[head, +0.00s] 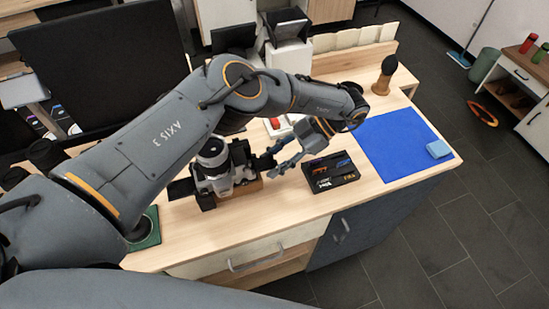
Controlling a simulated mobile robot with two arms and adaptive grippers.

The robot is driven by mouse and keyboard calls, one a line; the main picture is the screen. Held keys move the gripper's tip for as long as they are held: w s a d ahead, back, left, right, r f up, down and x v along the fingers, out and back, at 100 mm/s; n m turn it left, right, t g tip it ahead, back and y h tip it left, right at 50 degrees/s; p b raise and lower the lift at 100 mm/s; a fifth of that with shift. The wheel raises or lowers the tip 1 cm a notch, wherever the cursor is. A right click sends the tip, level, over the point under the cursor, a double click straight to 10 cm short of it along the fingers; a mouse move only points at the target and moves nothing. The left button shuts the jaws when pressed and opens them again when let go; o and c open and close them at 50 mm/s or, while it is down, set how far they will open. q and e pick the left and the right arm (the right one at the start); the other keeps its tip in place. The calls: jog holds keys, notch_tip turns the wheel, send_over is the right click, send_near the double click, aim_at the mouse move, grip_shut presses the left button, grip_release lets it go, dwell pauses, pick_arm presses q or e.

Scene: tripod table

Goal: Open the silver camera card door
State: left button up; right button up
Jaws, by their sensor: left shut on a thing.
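The silver camera (215,181) stands on the wooden table top with its lens pointing up, left of the middle. A dark part (240,155) shows at its right side, and it seems to rest against a small brown block. My left gripper (268,163) reaches down from the right with its fingers at the camera's right side. It is shut on a part at that side of the camera. The card door itself is too small to make out, and my left arm covers the area behind the camera. My right gripper is not in view.
A black box (331,171) lies right of the gripper. Further right are a blue mat (397,143) with a light-blue block (439,149) and a brown-handled brush (385,75). The front table strip is clear.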

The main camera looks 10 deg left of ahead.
pick_arm(q)
jog(key=shift+f+g+y, duration=0.25)
jog(key=shift+g+y, duration=0.05)
jog(key=shift+y, duration=0.1)
dwell(0.4)
jog(key=o, duration=1.2)
notch_tip(320, 180, up, 10)
jog(key=shift+s+f, duration=0.1)
jog(key=shift+s, duration=0.05)
